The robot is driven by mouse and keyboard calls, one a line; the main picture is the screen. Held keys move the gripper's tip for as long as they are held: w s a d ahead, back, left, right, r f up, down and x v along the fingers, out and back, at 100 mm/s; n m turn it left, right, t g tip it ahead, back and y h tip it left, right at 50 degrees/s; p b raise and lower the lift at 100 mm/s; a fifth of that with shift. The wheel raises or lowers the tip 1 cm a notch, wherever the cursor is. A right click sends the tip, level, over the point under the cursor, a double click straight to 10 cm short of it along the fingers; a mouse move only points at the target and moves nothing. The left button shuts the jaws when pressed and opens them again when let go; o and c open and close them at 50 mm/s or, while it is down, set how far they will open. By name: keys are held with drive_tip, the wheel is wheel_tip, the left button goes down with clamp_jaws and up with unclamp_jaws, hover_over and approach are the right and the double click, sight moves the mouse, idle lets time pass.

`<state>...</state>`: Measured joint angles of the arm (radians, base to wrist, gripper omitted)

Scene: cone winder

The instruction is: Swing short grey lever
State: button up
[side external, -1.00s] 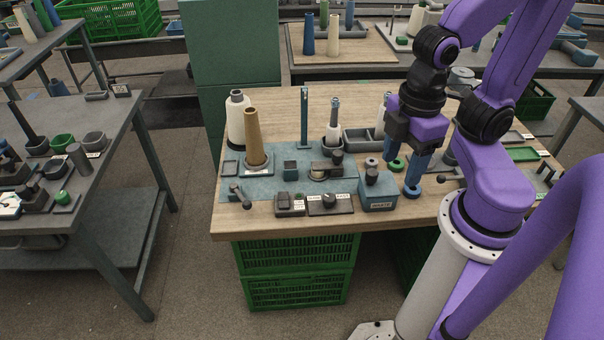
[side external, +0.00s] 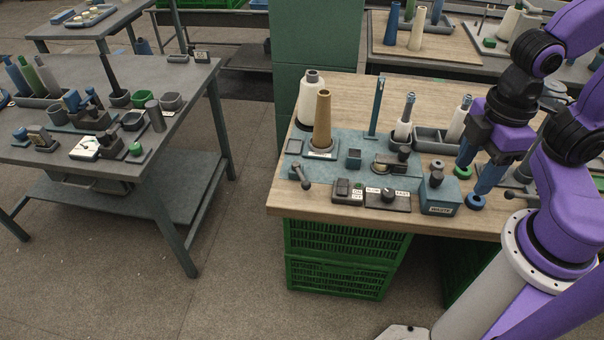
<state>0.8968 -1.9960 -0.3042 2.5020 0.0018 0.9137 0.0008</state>
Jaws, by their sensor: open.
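A short dark grey lever (side external: 302,177) with a ball end lies at the left front of the blue-grey mat on the wooden table, its ball toward the front edge. Another dark lever (side external: 520,194) with a ball end shows at the right, partly hidden by my arm; I cannot tell which one the task means. My gripper (side external: 475,172) points down over the right part of the table, its two blue fingers apart and nothing visible between them. It is beside the blue labelled box (side external: 440,196), far right of the left lever and a little left of the right one.
A tan cone (side external: 323,122) and a white cone (side external: 311,98) stand behind the left lever. A thin blue post (side external: 376,108) rises mid-table. Switch boxes (side external: 387,198) line the front edge. A blue ring (side external: 475,201) lies by the near fingertip.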

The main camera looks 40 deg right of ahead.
drive_tip(key=w+a+m, duration=0.5)
drive_tip(key=w, duration=0.2)
drive_tip(key=m+t+y, duration=0.1)
drive_tip(key=m, duration=1.3)
hover_over(307, 181)
drive_tip(key=s+d, duration=0.2)
drive_tip(key=d, duration=0.1)
wheel_tip(307, 181, down, 11)
drive_tip(key=a+f, duration=0.1)
drive_tip(key=f, duration=0.4)
drive_tip(key=w+a+f, duration=0.1)
drive_tip(key=f, duration=0.5)
drive_tip(key=a+f, duration=0.1)
drive_tip(key=f, duration=0.5)
drive_tip(key=shift+w+f, duration=0.15)
drive_tip(key=shift+w, duration=0.25)
clamp_jaws()
